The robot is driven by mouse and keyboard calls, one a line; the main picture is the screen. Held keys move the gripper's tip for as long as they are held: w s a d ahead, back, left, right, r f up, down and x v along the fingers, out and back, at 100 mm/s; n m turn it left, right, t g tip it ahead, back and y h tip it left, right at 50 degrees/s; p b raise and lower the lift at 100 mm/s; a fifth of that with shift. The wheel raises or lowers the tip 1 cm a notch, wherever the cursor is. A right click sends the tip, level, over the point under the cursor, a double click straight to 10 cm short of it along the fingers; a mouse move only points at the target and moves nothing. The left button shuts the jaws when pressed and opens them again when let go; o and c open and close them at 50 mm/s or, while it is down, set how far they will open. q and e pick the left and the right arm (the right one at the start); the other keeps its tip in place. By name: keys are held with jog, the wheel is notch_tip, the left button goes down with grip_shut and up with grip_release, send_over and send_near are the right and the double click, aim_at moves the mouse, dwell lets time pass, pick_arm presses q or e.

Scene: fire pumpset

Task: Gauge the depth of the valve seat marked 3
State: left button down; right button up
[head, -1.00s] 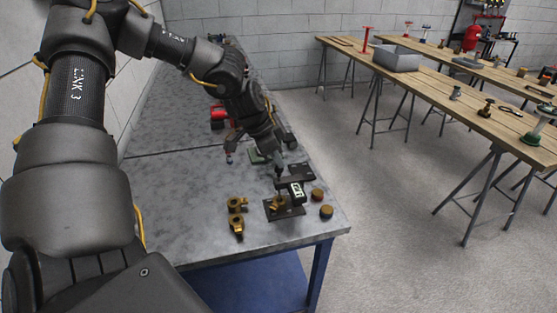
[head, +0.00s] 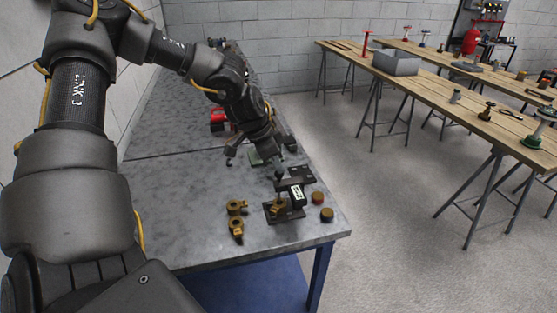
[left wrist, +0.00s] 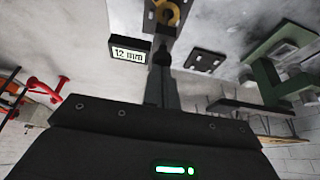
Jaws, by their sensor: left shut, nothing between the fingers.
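My left gripper (head: 279,172) points down over the table, its fingers shut and empty. In the left wrist view the closed fingers (left wrist: 162,65) end beside a small display reading "12 mm" (left wrist: 130,50). The same display (head: 298,195) shows in the head view, just below the fingertips. A brass valve body (head: 278,207) sits on a dark plate (head: 290,215) beside the display; its ring (left wrist: 171,11) is at the top of the wrist view. I cannot tell if the fingertips touch anything. No seat number is legible. My right gripper is not in view.
Two brass fittings (head: 237,207) lie left of the plate, and two round brass pieces (head: 327,214) lie right of it near the table's edge. A red object (head: 217,120) stands farther back. The grey table (head: 180,215) is clear at front left.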

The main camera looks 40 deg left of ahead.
pick_arm(q)
notch_tip(320, 180, up, 7)
jog(key=p, duration=0.3)
jog(key=shift+p, duration=0.3)
dwell(0.3)
dwell(0.4)
